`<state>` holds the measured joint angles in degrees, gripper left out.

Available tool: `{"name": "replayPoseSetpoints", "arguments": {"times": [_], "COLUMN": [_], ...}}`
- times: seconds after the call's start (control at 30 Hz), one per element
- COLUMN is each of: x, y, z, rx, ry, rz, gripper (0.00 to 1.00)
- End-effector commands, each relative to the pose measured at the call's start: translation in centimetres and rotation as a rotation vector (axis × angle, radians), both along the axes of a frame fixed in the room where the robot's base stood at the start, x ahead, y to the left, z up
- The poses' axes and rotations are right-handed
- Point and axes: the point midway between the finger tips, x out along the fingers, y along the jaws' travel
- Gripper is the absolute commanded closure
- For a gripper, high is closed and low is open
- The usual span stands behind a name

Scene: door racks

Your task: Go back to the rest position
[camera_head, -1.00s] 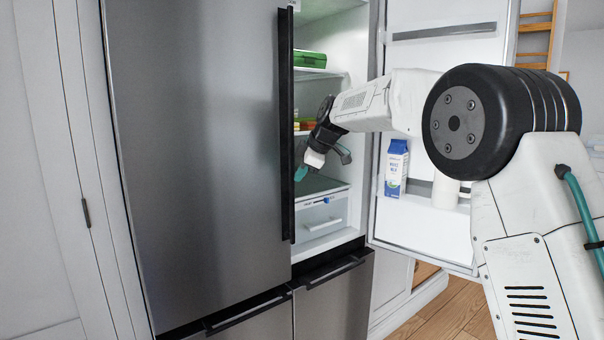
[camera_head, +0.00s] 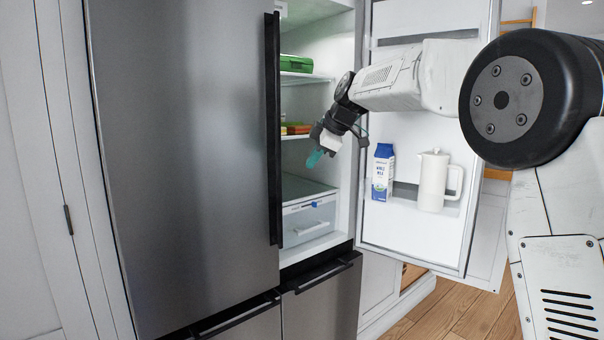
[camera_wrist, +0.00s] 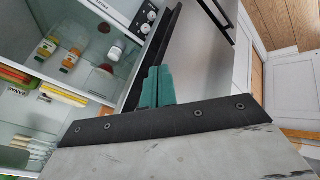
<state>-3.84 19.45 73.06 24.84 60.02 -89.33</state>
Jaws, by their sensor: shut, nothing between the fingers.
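My gripper (camera_head: 317,157) is in front of the open right side of the fridge (camera_head: 180,150), just left of the open door's shelf. Its teal fingers (camera_wrist: 157,87) are together with nothing between them in the wrist view.
A milk carton (camera_head: 383,172) and a white jug (camera_head: 435,182) stand on the door shelf. A green box (camera_head: 296,63) sits on an upper fridge shelf. Wooden floor (camera_head: 445,315) is clear at the lower right.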

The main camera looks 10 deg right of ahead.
Motion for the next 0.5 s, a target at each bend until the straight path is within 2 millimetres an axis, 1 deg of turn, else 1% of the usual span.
{"name": "replayPoseSetpoints", "arguments": {"times": [0.03, 0.13, 0.27, 0.37, 0.43, 0.47, 0.5], "x": [-0.1, -0.3, -0.5, -0.6, -1.1, -1.5, -2.3], "y": [-0.5, -1.0, -1.3, -1.4, -1.7, -1.9, -2.1], "z": [0.6, 1.4, 1.8, 1.6, -0.1, -1.3, -2.6], "rx": [0.000, 0.000, 0.014, 0.046, 0.068, 0.075, 0.085], "ry": [-0.002, -0.001, 0.013, 0.055, 0.127, 0.168, 0.222], "rz": [-0.002, -0.002, -0.027, -0.098, -0.176, -0.215, -0.272], "gripper": [1.00, 1.00, 1.00, 1.00, 1.00, 1.00, 1.00]}}
